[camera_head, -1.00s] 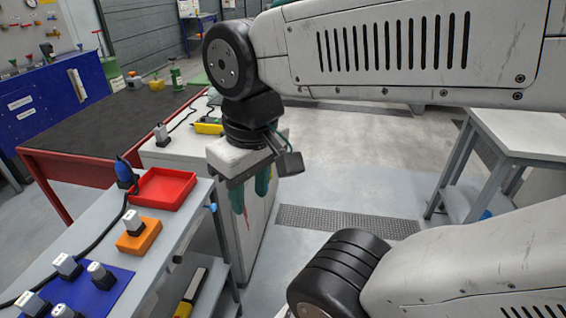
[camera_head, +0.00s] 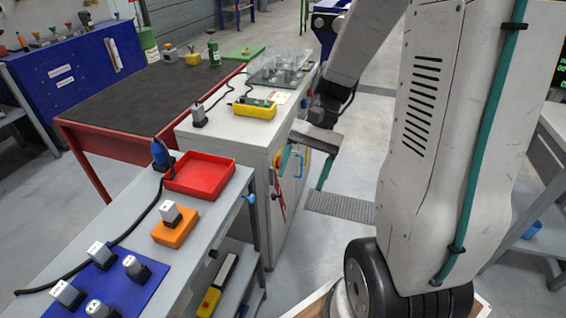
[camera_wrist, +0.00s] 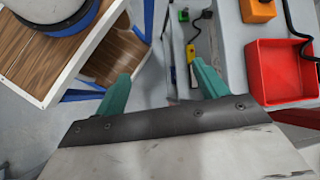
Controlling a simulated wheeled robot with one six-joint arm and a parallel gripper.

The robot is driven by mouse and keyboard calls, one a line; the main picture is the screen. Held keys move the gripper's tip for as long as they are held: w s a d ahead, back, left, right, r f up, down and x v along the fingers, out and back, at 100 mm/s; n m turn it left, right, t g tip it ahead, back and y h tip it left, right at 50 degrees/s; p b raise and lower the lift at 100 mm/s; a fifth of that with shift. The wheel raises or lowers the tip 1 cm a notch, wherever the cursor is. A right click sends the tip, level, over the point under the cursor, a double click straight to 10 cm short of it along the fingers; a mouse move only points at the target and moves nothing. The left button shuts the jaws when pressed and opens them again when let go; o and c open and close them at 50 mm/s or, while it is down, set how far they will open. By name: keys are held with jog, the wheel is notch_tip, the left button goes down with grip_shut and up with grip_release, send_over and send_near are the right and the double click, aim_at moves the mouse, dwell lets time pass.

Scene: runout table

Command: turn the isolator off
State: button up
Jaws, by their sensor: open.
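A small red-and-yellow part (camera_head: 277,164), which looks like the isolator, is on the side of the white cabinet (camera_head: 235,135); it is small and partly covered, so its knob position cannot be read. My gripper (camera_head: 305,168) is beside that cabinet side, its two teal fingers apart with nothing between them. One finger is close in front of the cabinet side; I cannot tell whether it touches. In the wrist view my gripper (camera_wrist: 160,84) is also open and empty, and I cannot make out the isolator there.
A blue handle (camera_head: 299,165) is on the cabinet side. A grey bench holds a red tray (camera_head: 225,188), an orange block (camera_head: 174,238) and a blue plate with plugs (camera_head: 150,290). A yellow box (camera_head: 254,112) lies on the cabinet.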

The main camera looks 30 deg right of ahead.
jog(key=w+d+f+m+t+y, duration=0.2)
jog(key=w+d+f+m+t, duration=0.7)
jog(key=f, duration=0.3)
jog(key=w+d+f+m+t+y, duration=0.2)
jog(key=w+d+f+m+t, duration=0.6)
jog(key=f+m, duration=0.25)
jog(key=w+a, duration=0.3)
jog(key=w, duration=0.4)
jog(key=shift+w+a+t, duration=0.25)
jog(key=shift+w+t, duration=0.1)
jog(key=shift+t, duration=0.05)
jog(key=shift+m, duration=0.25)
jog(key=c, duration=1)
